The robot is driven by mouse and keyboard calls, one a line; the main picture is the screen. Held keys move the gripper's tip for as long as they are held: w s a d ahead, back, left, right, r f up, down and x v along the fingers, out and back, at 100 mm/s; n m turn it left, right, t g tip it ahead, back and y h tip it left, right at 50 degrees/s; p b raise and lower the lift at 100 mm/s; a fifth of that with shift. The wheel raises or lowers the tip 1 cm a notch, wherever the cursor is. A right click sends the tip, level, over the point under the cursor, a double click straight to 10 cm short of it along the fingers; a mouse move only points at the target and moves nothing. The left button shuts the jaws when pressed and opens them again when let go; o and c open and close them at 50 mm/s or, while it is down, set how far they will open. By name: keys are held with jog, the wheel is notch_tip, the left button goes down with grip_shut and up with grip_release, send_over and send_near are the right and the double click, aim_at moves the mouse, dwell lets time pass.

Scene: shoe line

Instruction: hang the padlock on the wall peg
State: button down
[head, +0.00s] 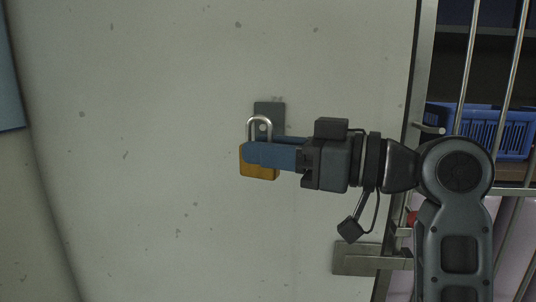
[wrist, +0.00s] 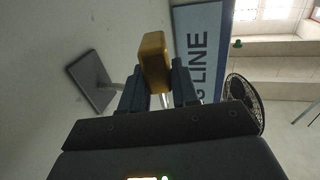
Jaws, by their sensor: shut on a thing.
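The padlock (head: 259,172) has a brass-coloured body and a silver shackle that points up in the head view. My gripper (head: 249,152) comes from the right with blue fingers shut on its body. In the wrist view the body (wrist: 154,58) sits between the two fingertips (wrist: 158,68). A dark wall plate (head: 274,110) is fixed to the pale wall behind the shackle. A small round spot inside the shackle loop looks like the peg end (head: 263,127). In the wrist view the plate (wrist: 90,82) lies left of the padlock, apart from it. I cannot tell whether the shackle is around the peg.
The pale wall (head: 150,150) around the plate is bare.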

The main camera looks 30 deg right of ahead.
jog(key=w+d+f+b, duration=0.1)
jog(key=w+d, duration=0.3)
jog(key=w, duration=0.1)
jog(key=shift+w+f+b, duration=0.15)
jog(key=shift+w+b, duration=0.05)
jog(key=shift+b, duration=0.2)
dwell(0.5)
jog(key=shift+f, duration=0.1)
dwell(0.5)
jog(key=c, duration=0.8)
grip_release()
jog(key=shift+d, duration=0.1)
